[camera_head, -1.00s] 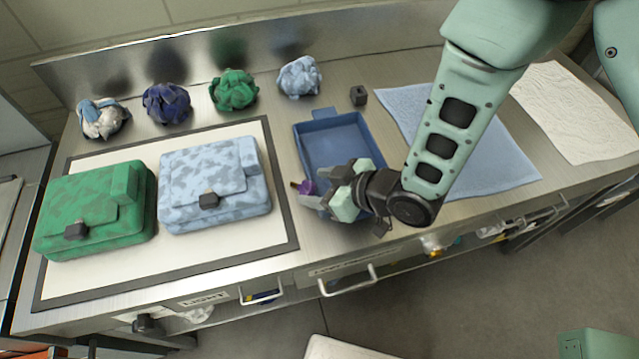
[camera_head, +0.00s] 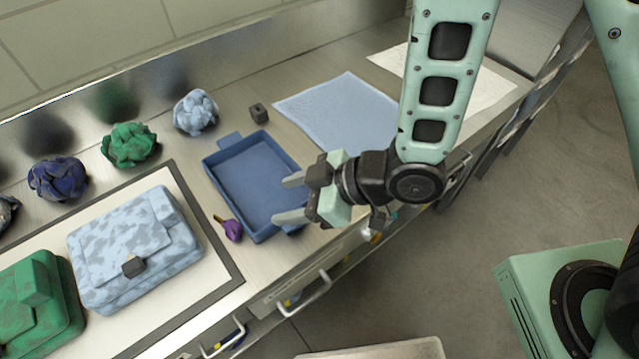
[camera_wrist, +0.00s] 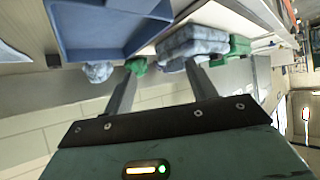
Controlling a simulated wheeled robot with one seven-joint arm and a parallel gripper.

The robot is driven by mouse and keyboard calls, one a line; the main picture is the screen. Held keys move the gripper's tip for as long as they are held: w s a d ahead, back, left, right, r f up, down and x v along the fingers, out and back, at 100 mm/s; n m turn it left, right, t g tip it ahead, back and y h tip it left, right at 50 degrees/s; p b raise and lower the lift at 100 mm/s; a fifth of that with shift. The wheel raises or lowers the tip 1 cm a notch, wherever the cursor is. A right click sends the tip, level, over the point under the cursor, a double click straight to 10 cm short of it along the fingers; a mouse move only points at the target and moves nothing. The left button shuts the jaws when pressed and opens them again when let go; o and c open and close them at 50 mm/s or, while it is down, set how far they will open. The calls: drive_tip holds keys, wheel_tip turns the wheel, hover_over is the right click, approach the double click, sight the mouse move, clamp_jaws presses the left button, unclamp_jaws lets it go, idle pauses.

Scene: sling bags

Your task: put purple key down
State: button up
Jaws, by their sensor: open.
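The purple key (camera_head: 232,229) has a purple head and a brownish shaft. It lies on the steel counter just left of the blue tray (camera_head: 229,195), in the strip between the tray and the bordered mat. My gripper (camera_head: 284,199) is over the right side of the tray, its fingers spread and pointing left, with nothing between them. In the wrist view my gripper's two fingers (camera_wrist: 163,90) are apart and empty. The blue tray wall (camera_wrist: 64,32) shows at the top left there. I cannot make out the key in the wrist view.
A light blue bag (camera_head: 135,245) and a green bag (camera_head: 35,310) sit on the mat (camera_head: 215,265). Several crumpled cloth bundles (camera_head: 130,144) line the back. A small dark cube (camera_head: 259,113) stands behind the tray. A blue cloth (camera_head: 335,110) lies flat to the right.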

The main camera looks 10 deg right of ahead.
drive_tip(key=s+d+r+m+h, duration=0.1)
drive_tip(key=d+r+m+h, duration=0.4)
drive_tip(key=d+r+h, duration=0.3)
drive_tip(key=d+r, duration=0.1)
drive_tip(key=d, duration=0.2)
drive_tip(key=shift+s+d, duration=0.15)
drive_tip(key=shift+s, duration=0.25)
drive_tip(key=o, duration=0.4)
drive_tip(key=s+d+r+g, duration=0.1)
drive_tip(key=s, duration=0.1)
drive_tip(key=s+d+r+m+h, duration=0.1)
drive_tip(key=s, duration=0.1)
drive_tip(key=s+d+r+m+g+h, duration=0.1)
drive_tip(key=s+r, duration=0.1)
drive_tip(key=shift+s+d+g, duration=0.3)
drive_tip(key=shift+c, duration=0.2)
drive_tip(key=o, duration=0.5)
drive_tip(key=shift+s+r, duration=0.15)
drive_tip(key=shift+s, duration=0.05)
drive_tip(key=shift+c, duration=0.2)
